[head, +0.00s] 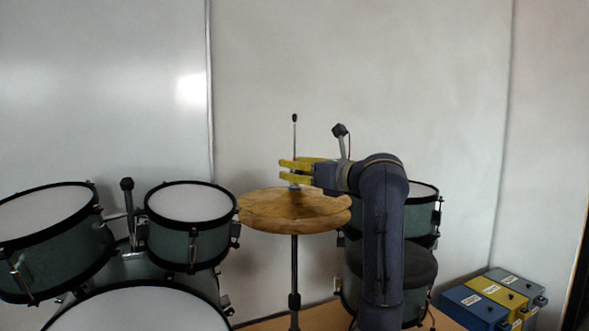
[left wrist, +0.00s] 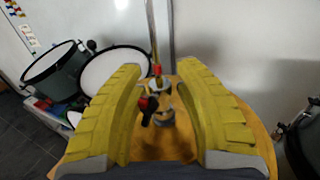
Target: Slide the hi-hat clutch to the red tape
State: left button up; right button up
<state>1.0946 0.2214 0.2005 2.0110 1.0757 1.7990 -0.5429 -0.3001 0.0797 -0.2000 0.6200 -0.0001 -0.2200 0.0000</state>
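The hi-hat rod (head: 295,138) rises from the wooden-coloured cymbals (head: 270,210) in the head view. In the left wrist view the rod (left wrist: 151,30) carries a red band, the red tape (left wrist: 157,70). Just below the band is the hi-hat clutch (left wrist: 160,87), with a dark, red-marked piece at its side. My left gripper (head: 283,170) has yellow fingers and is above the cymbals at the rod. The fingers stand wide apart on either side of the clutch, touching neither side, in the left wrist view (left wrist: 158,95). My right gripper is not seen.
Toms (head: 190,203) and a bass drum stand left of the cymbals. Another drum (head: 424,200) is behind my arm, near a microphone (head: 340,131). Several blue, yellow and grey boxes (head: 497,294) sit at lower right. The wall is behind.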

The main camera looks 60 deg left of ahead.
pick_arm(q)
grip_shut()
jog(key=shift+r, duration=0.85)
jog(key=shift+o, duration=1.8)
grip_release()
